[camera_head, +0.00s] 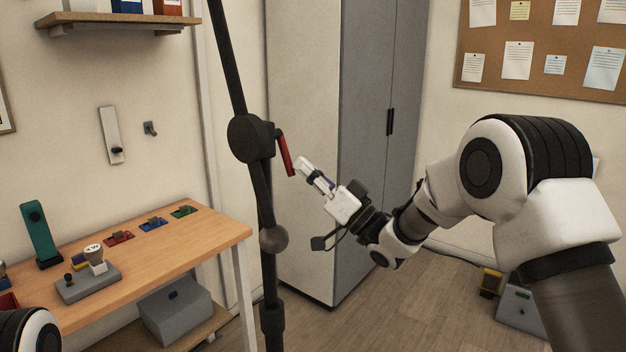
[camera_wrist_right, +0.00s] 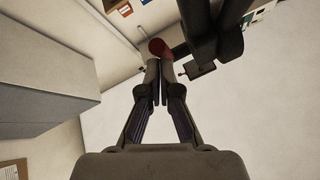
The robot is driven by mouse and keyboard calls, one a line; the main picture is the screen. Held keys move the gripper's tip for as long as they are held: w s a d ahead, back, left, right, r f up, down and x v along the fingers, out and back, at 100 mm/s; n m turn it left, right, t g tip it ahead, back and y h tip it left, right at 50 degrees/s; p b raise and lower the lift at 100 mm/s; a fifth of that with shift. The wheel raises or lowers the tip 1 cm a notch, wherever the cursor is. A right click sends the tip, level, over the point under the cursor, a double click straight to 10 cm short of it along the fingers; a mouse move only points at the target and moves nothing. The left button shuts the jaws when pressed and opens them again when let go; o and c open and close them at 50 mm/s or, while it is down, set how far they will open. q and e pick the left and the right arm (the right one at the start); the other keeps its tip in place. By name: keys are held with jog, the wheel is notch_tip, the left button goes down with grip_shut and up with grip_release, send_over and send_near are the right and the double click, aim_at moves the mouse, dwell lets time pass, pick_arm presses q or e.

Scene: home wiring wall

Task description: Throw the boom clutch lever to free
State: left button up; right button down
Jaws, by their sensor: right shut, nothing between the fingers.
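The boom clutch lever (camera_head: 285,153) is a red handle on the black round clutch housing (camera_head: 250,138) of a dark boom stand. It hangs down and slightly to the right. My right gripper (camera_head: 301,163) is shut and empty, with its fingertips just to the right of the lever. In the right wrist view, the lever's red end (camera_wrist_right: 157,47) shows just beyond the closed fingertips (camera_wrist_right: 158,64); I cannot tell whether they touch. My left gripper is out of view.
A wooden bench (camera_head: 200,240) with switches and a small device stands at the left. A tall grey cabinet (camera_head: 362,130) is behind my right gripper. A ball joint (camera_head: 273,239) sits lower on the stand. Floor at the lower middle is clear.

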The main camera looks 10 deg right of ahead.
jog(key=shift+w+a+f+b, duration=0.8)
jog(key=shift+w+a, duration=0.05)
jog(key=shift+w, duration=0.2)
